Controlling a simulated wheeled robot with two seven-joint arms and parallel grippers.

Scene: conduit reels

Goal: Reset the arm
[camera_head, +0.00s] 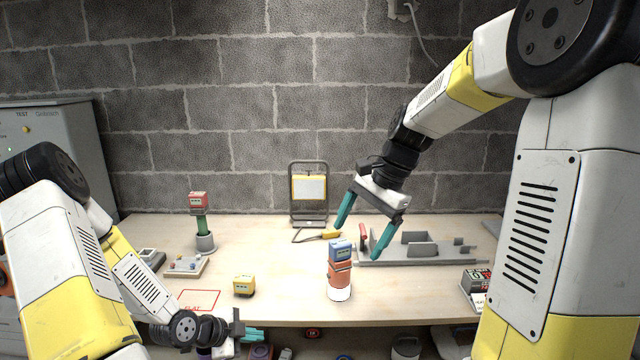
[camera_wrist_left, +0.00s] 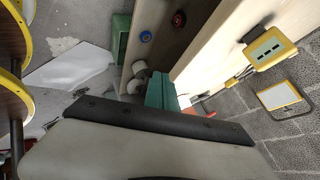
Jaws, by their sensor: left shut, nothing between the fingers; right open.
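My left gripper (camera_head: 256,335) is low at the table's front edge, in front of the yellow block (camera_head: 243,286). Its teal fingers are together with nothing between them; they also show in the left wrist view (camera_wrist_left: 162,92). My right gripper (camera_head: 364,228) is above the back half of the table, its teal fingers spread and empty. Below and left of it, a blue block (camera_head: 340,250) sits on an orange piece (camera_head: 339,274) over a white round base. The right gripper appears apart from this stack.
A red block (camera_head: 199,200) tops a green post in a grey stand. A work lamp (camera_head: 308,188) stands by the wall. A grey fixture (camera_head: 440,252) lies at right. A red-outlined label (camera_head: 199,300) is at front left. A shelf under the table holds several items.

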